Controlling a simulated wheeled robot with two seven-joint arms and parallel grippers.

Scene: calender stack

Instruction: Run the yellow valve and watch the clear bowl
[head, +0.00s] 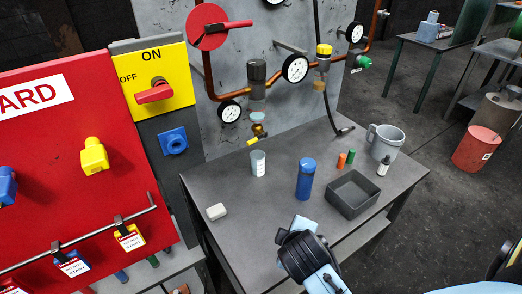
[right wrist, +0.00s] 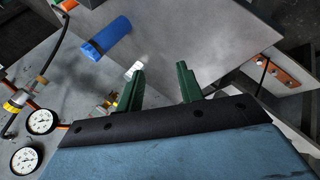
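In the head view a small yellow handle (head: 252,142) sits at the lower end of a brass fitting (head: 258,131) under the copper pipe on the grey panel. A small clear bowl-like part (head: 257,117) is above it; its contents are too small to tell. A second fitting has a yellow cap (head: 324,49) and an amber lower part (head: 320,85). My right gripper (head: 295,231) is above the table's front edge, apart from the valve. In the right wrist view its two green fingers (right wrist: 160,84) are spread with nothing between them.
A red lockout board (head: 60,130) and yellow switch panel (head: 175,65) stand left. The table's front middle is clear.

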